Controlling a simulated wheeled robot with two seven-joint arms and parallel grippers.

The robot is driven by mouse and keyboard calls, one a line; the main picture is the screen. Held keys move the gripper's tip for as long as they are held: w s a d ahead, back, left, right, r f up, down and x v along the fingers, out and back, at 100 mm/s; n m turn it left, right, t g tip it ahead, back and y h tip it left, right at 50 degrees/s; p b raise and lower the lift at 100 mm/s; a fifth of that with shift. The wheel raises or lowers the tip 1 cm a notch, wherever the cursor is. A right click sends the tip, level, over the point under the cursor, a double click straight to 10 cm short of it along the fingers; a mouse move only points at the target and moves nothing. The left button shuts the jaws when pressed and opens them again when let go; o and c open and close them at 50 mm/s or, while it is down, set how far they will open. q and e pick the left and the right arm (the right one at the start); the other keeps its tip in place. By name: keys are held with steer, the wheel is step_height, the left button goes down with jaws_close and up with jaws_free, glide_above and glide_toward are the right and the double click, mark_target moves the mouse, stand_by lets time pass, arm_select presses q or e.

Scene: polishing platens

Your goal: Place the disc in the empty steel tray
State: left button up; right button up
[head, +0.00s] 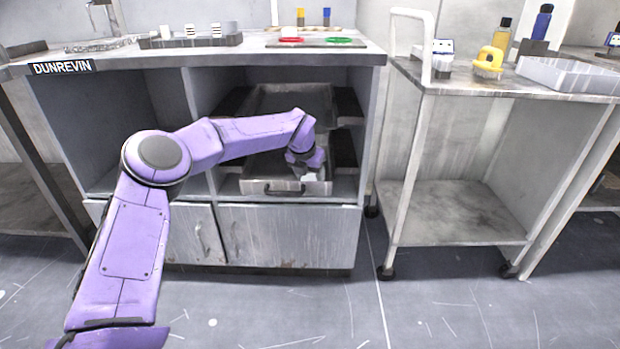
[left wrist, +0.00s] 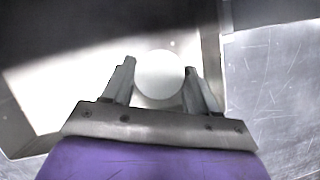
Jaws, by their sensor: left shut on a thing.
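My left gripper (left wrist: 160,78) is shut on a pale round disc (left wrist: 160,72), which sits between its two fingertips in the left wrist view. Beneath it is the inside of a steel tray (left wrist: 40,85), partly in dark shadow. In the head view, my purple left arm reaches into the open bay of the bench, and the gripper (head: 308,172) is over the lower steel tray (head: 268,187), near its front right. A pale bit shows under the gripper there. I cannot tell whether the disc touches the tray floor. Another steel tray (head: 288,97) sits above, looking empty. My right gripper is not in view.
A steel cart (head: 460,85) stands at the right, carrying a yellow object (head: 489,62), bottles and a clear bin (head: 570,75). The floor in front is clear.

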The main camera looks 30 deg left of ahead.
arm_select(q)
steer(key=o, duration=1.2)
steer(key=shift+r, duration=0.25)
steer(key=p+v, duration=0.3)
steer(key=v, duration=0.8)
steer(key=shift+s+r, duration=0.2)
steer(key=shift+r, duration=0.15)
